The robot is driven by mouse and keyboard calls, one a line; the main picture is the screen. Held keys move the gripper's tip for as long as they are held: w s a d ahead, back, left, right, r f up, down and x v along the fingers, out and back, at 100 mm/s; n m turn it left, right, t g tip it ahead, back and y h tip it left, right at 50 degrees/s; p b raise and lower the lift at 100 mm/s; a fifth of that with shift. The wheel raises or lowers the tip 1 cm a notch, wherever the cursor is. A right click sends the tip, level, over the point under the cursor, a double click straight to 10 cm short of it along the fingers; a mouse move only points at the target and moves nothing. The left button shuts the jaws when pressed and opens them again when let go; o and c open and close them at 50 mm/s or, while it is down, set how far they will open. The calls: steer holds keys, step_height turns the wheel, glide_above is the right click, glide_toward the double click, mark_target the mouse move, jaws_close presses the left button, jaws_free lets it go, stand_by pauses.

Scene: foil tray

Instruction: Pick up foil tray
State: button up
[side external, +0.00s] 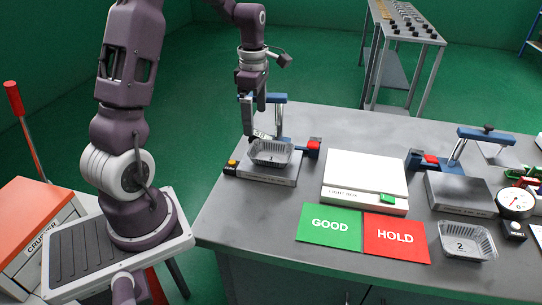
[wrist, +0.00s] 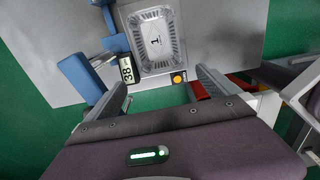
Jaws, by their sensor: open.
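A silver foil tray (side external: 270,160) sits on a low grey block (side external: 270,177) at the left end of the bench. In the wrist view the tray (wrist: 136,42) is at top centre, with a "1" on its floor. My gripper (side external: 247,132) is open and empty, pointing down just behind and left of the tray in the side view. In the wrist view my open gripper (wrist: 162,82) has its fingers apart, nearer the camera than the tray. A second foil tray (side external: 485,240), marked "2", lies on the bench at the right.
A blue clamp (side external: 276,98) stands behind the block. A small "38" display (wrist: 126,68) and a yellow button (wrist: 178,77) are close by the tray. A light box (side external: 365,172), green GOOD card (side external: 330,238) and red HOLD card (side external: 396,252) lie to the right.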

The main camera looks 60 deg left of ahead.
glide_toward(257, 156)
step_height(257, 156, down, 5)
steer(key=shift+d+f, duration=0.1)
steer(key=shift+f, duration=0.05)
steer(key=c, duration=1.3)
step_height(257, 156, up, 18)
steer(key=shift+s+r, duration=0.1)
